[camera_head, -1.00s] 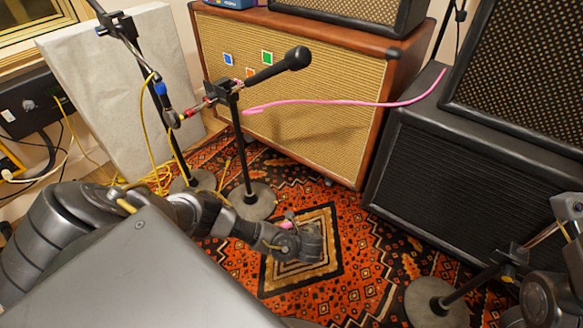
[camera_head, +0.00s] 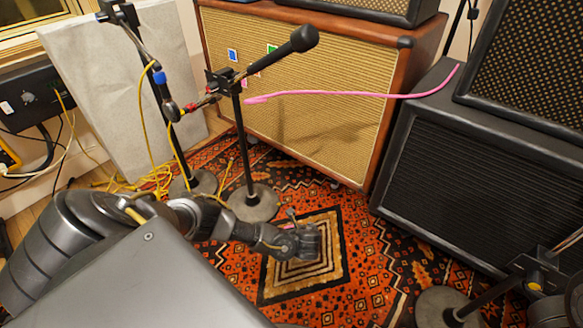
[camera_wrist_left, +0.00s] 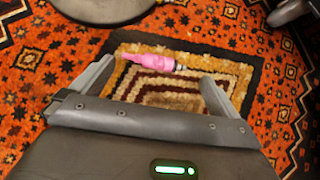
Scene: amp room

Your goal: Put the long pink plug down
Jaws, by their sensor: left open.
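The long pink plug (camera_wrist_left: 150,60) shows in the left wrist view, pink with a short metal tip pointing right. It lies across the gap between the fingertips of my left gripper (camera_wrist_left: 158,72), over the patterned square of the rug. The fingers are spread wide and do not clasp it. I cannot tell whether it touches the rug. In the head view my left gripper (camera_head: 300,236) is low over the rug's pale square and mostly hides the plug. My right gripper is not in view.
Two microphone stands with round bases (camera_head: 253,202) stand behind my left arm. A tan-fronted amp (camera_head: 300,110) and a black amp (camera_head: 470,180) stand behind the rug (camera_head: 370,262). Yellow cable (camera_head: 150,178) lies at left.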

